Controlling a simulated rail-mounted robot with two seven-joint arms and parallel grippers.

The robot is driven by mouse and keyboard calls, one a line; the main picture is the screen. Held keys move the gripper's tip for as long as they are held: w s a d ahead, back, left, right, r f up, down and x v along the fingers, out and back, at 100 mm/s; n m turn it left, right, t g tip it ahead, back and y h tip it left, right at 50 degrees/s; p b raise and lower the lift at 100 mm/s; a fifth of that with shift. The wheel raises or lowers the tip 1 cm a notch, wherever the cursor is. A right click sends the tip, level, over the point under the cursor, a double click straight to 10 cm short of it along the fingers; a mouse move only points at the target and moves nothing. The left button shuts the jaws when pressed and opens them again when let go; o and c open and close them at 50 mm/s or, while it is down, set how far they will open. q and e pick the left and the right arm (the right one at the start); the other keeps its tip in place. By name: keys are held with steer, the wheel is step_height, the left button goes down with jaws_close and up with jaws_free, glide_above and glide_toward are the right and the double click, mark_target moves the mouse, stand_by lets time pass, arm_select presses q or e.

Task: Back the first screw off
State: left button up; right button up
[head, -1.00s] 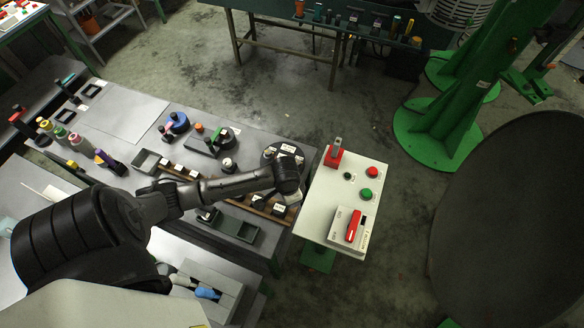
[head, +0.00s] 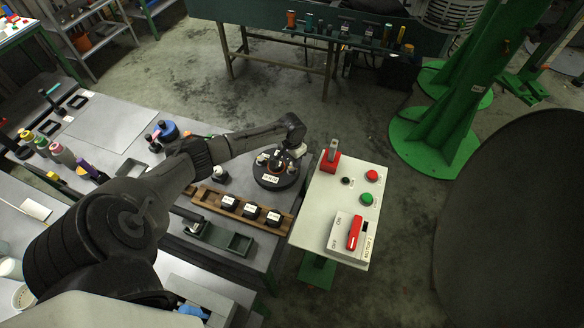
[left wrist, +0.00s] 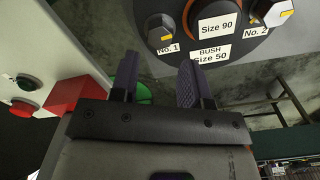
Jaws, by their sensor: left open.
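A round black fixture (head: 266,182) stands at the right end of the bench. In the left wrist view, its dark disc (left wrist: 235,47) carries labels "No. 1", "Size 90", "BUSH Size 50" and "No. 2". A knob-like screw head (left wrist: 158,28) with an orange mark sits above the "No. 1" label. A similar one (left wrist: 272,12) sits by "No. 2". My left gripper (left wrist: 158,62) is open and empty, its two fingers apart below the No. 1 screw in the picture. In the head view my left wrist is over the fixture's far edge and hides the fingers. My right gripper is not in view.
A wooden rack (head: 240,210) with several black labelled blocks lies in front of the fixture, near a dark green tray (head: 215,236). A white control panel (head: 325,205) with a red block, buttons and a red switch stands close on the right.

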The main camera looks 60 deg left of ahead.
mark_target(292, 170)
arm_select(q)
steer(key=shift+f+b, duration=0.35)
steer(key=shift+f, duration=2.65)
steer(key=shift+c, duration=0.3)
